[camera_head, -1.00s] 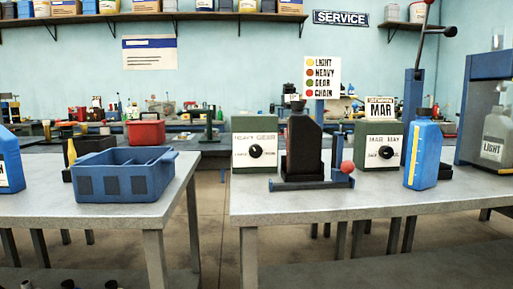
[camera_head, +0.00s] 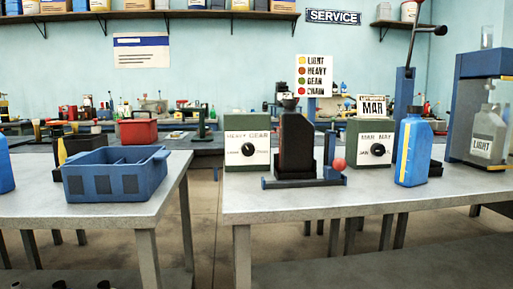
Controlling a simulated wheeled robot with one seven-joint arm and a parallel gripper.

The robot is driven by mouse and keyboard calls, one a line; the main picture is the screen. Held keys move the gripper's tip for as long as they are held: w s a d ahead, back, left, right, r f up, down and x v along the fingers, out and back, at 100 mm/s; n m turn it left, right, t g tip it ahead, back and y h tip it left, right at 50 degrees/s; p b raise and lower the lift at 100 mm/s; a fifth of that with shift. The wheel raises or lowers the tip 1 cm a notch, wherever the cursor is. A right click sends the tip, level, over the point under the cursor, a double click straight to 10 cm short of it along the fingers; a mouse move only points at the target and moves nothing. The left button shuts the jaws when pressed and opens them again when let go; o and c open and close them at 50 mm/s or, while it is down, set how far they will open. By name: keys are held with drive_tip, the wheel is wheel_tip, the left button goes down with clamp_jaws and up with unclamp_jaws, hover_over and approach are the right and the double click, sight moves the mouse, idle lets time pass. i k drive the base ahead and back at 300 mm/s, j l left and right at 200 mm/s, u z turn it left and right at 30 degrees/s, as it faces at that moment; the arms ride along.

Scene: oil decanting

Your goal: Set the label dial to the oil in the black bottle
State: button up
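The label dial is a black knob (camera_head: 248,149) on the cream face of a green box (camera_head: 232,167) at the near table's left part. "HEAVY" and "GEAR" are printed above it; the smaller words below are hard to read. I cannot tell which word its pointer marks. The black bottle (camera_head: 296,147) stands upright just right of the box, in a blue stand (camera_head: 280,183) with a red ball (camera_head: 339,164). A dark funnel shape (camera_head: 290,103) shows at its top. No oil label or colour is readable on it. My gripper is out of view.
A blue bottle (camera_head: 413,151) and a cabinet (camera_head: 480,66) with a "LIGHT" jug (camera_head: 488,133) stand right. A colour chart (camera_head: 314,75) lists LIGHT, HEAVY, GEAR, CHAIN. A blue divided crate (camera_head: 116,183) sits on the left table; a floor gap separates the tables.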

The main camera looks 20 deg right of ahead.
sight(248, 149)
drive_tip(key=i+j+z, duration=0.2)
drive_tip(key=z, duration=0.15)
drive_tip(key=i+j+z, duration=0.2)
drive_tip(key=j+z, duration=0.2)
drive_tip(key=i+j+z, duration=0.1)
drive_tip(key=j+z, duration=0.25)
drive_tip(key=i+j+z, duration=0.1)
drive_tip(key=j+z, duration=0.25)
drive_tip(key=j, duration=0.15)
drive_tip(key=k+z, duration=0.2)
drive_tip(key=k, duration=0.8)
